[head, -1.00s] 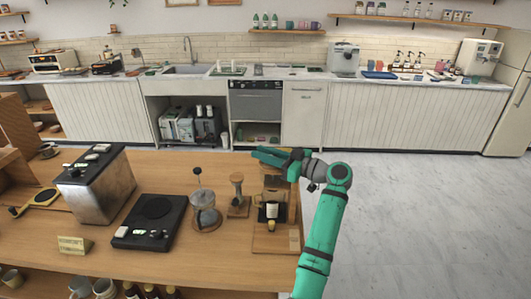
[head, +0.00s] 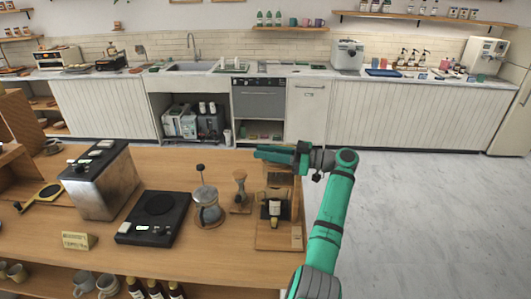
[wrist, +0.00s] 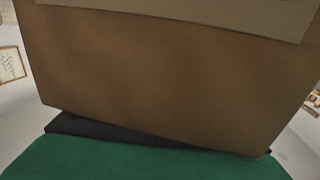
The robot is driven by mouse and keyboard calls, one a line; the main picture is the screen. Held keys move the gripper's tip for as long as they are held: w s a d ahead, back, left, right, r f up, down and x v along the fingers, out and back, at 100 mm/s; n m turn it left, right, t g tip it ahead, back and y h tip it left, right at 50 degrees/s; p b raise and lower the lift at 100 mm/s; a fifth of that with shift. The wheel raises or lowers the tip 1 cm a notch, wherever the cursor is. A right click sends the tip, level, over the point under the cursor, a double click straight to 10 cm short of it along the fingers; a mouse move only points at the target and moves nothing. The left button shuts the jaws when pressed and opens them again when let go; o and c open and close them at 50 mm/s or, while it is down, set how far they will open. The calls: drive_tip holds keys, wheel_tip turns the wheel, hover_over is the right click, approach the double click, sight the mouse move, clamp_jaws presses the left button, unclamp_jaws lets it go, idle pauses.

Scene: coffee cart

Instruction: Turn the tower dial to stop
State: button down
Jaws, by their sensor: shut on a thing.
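The tower is a brown wooden stand (head: 279,235) at the right end of the counter, with a dark bottle (head: 275,209) in its frame. My gripper (head: 272,153) is at the top of this tower, reaching in from the right. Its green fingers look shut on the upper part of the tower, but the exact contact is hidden. The dial cannot be made out in either view. In the wrist view a plain brown panel (wrist: 165,75) fills most of the picture, close up, above the green of my gripper.
Left of the tower stand a wooden dripper stand (head: 240,192), a glass brewer (head: 207,208), a black scale (head: 155,215) and a steel machine (head: 100,180). A small sign (head: 78,240) stands at the front. Open floor (head: 430,220) lies to the right.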

drive_tip(key=c, duration=1.6)
unclamp_jaws()
drive_tip(key=shift+o, duration=0.2)
drive_tip(key=shift+d, duration=0.1)
drive_tip(key=d, duration=0.3)
drive_tip(key=s+d, duration=0.1)
drive_tip(key=d, duration=0.3)
drive_tip(key=s+d, duration=0.1)
drive_tip(key=d, duration=0.2)
drive_tip(key=shift+d, duration=0.25)
drive_tip(key=shift+d+f, duration=0.1)
